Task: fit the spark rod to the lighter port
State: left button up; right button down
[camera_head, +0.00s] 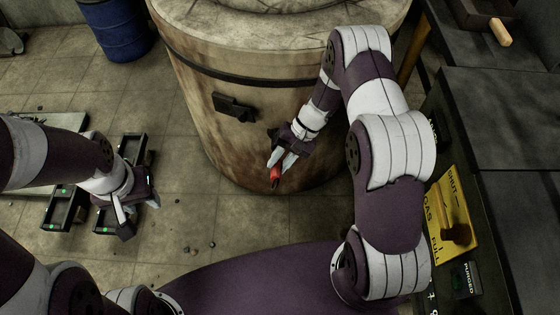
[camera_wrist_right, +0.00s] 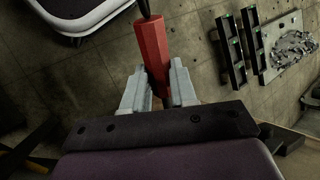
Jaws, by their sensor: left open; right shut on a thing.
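The spark rod (camera_head: 275,175) has a red handle and a dark tip. My right gripper (camera_head: 281,161) is shut on its handle, in front of the lower furnace wall. In the right wrist view, the red handle (camera_wrist_right: 151,48) stands between the two grey fingers of the right gripper (camera_wrist_right: 157,76), and its black shaft runs out of the top of the picture. A dark fitting (camera_head: 233,106) on the furnace wall may be the lighter port; it is above and left of the rod, apart from it. My left gripper (camera_head: 124,212) is open and empty at the left.
The large round furnace (camera_head: 215,75) fills the middle back. Black trays (camera_head: 62,208) lie at the left near my left gripper. A blue drum (camera_head: 115,30) stands behind. A dark panel with a yellow gas plate (camera_head: 452,205) is at the right. Floor left of the furnace is mostly clear.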

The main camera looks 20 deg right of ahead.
jog(key=shift+w+d+f+b, duration=0.2)
jog(key=shift+w+f+b, duration=0.15)
jog(key=shift+w, duration=0.35)
dwell(1.6)
jog(key=c, duration=0.8)
grip_release()
jog(key=shift+r, duration=0.1)
jog(key=p+v, duration=1.2)
jog(key=shift+d, duration=0.3)
jog(key=shift+w+r, duration=0.1)
jog(key=shift+w, duration=0.05)
